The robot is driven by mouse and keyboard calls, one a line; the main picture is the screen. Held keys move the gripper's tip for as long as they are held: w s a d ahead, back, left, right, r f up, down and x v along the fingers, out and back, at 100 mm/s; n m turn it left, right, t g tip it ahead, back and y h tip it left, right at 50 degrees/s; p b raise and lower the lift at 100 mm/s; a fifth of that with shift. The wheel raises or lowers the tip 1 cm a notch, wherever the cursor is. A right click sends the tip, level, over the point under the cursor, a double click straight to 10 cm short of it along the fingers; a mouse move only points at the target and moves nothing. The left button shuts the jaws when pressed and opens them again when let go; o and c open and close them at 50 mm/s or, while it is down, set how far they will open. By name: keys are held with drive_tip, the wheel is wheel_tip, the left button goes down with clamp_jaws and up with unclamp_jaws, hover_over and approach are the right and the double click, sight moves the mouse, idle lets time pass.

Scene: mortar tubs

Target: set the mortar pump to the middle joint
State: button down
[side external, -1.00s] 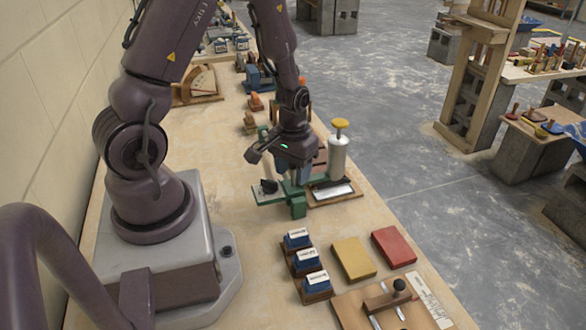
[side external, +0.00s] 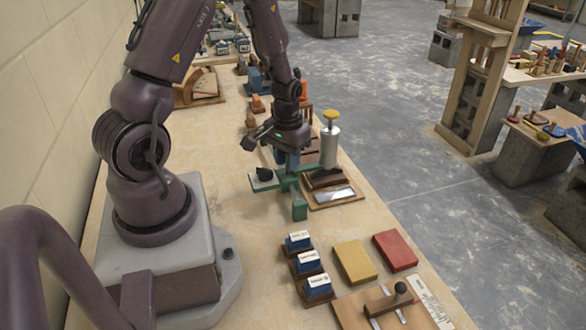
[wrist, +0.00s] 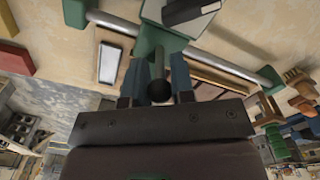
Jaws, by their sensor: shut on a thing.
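A green cross-shaped device (side external: 284,182), which I take to be the mortar pump, stands near the table's right edge. A silver cylinder with a yellow cap (side external: 330,145) rises at its right, and a black piece (side external: 264,174) sits on its left arm. My gripper (side external: 289,155) is above its middle, pointing down. In the wrist view, my gripper (wrist: 158,82) is shut on a grey rod with a black ball end (wrist: 158,70), in front of the green body (wrist: 152,38). Silver bars (wrist: 235,68) run out from that body. The exact finger contact is partly hidden.
Three blue blocks with white labels (side external: 308,262) stand in a row in front. A yellow block (side external: 354,260), a red block (side external: 395,250) and a board with a black-knobbed slider (side external: 385,302) lie beside them. A framed white plate (side external: 335,195) lies beside the device.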

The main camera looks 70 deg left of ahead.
drive_tip(key=a, duration=1)
drive_tip(key=shift+a, duration=0.4)
drive_tip(key=c, duration=1)
unclamp_jaws()
wheel_tip(320, 180, up, 13)
drive_tip(key=shift+r, duration=0.1)
